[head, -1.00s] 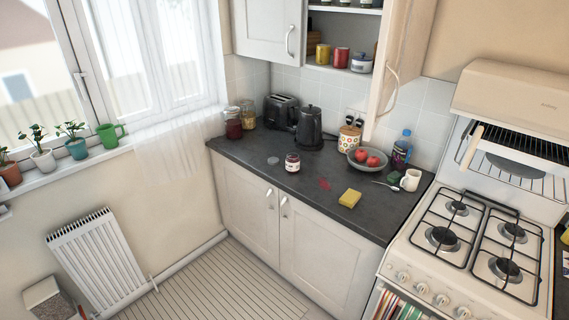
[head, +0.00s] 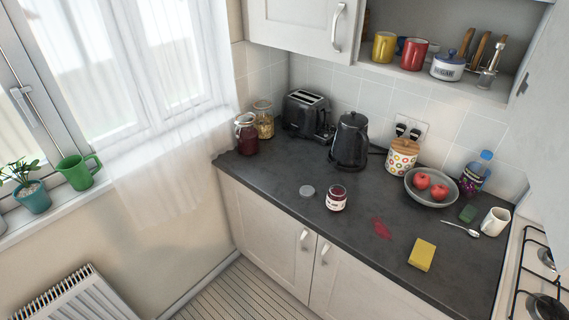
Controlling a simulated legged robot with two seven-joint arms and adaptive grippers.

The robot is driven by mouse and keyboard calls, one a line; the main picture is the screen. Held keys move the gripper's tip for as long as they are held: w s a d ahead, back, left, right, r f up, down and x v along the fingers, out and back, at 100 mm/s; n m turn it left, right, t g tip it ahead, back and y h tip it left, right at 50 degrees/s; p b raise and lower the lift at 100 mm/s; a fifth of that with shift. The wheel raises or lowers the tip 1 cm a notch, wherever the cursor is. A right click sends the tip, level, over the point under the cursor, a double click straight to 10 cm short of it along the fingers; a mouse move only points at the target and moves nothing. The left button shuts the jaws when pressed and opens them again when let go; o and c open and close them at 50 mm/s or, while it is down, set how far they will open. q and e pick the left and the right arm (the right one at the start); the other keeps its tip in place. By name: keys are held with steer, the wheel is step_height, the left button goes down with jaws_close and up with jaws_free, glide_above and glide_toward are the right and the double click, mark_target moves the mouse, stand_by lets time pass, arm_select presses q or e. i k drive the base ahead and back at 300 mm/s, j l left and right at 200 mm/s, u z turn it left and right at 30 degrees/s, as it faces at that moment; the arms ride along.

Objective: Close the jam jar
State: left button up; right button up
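In the head view, a small jam jar (head: 336,198) with dark red contents and a white label stands upright and open-topped on the dark counter. A round grey lid (head: 307,191) lies flat on the counter just left of the jar, apart from it. Neither of my grippers shows in the view.
A red smear (head: 381,229) lies right of the jar.

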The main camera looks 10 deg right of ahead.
mark_target(337, 194)
steer(key=i+j, duration=0.2)
steer(key=i, duration=0.3)
steer(key=i+j, duration=0.2)
steer(key=i, duration=0.35)
steer(key=j+u, duration=0.05)
